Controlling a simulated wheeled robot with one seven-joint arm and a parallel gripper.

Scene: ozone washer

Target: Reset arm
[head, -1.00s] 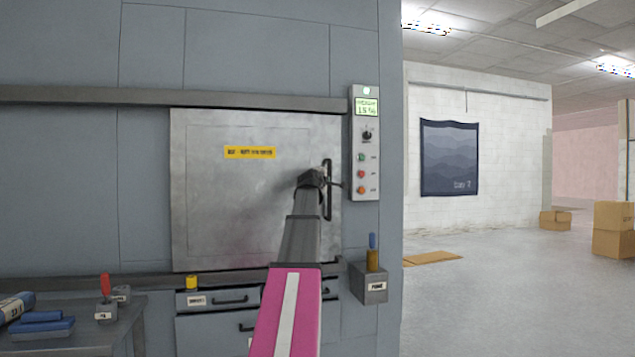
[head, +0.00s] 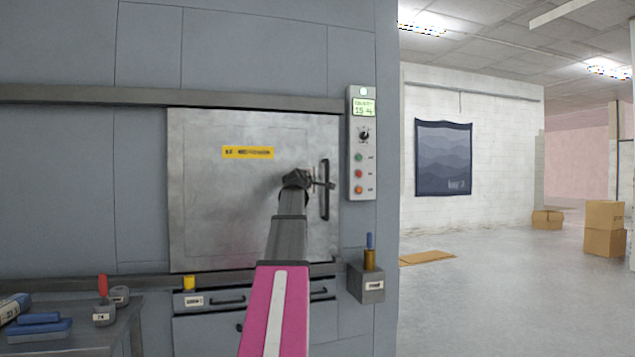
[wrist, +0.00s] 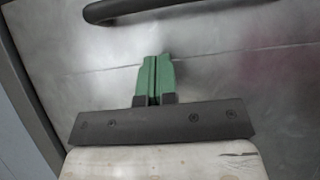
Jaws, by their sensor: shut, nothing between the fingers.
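My gripper (wrist: 153,82) shows in the wrist view with its two green fingers shut together and nothing between them. It is in front of the grey metal door (head: 230,210), and the door's dark bar handle (wrist: 165,8) crosses the top of the wrist view, apart from the fingertips. In the head view my gripper (head: 322,183) is small and dark, just left of or overlapping the handle (head: 324,205); its fingers are hard to make out there. The door fills its opening in the grey wall.
A control panel (head: 362,145) with a display, knob and buttons is right of the door. Drawers (head: 210,301) sit below it. A small grey box (head: 367,284) holds blue and yellow items. A side table (head: 95,335) stands lower left. The floor on the right is open, with cardboard boxes (head: 604,228).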

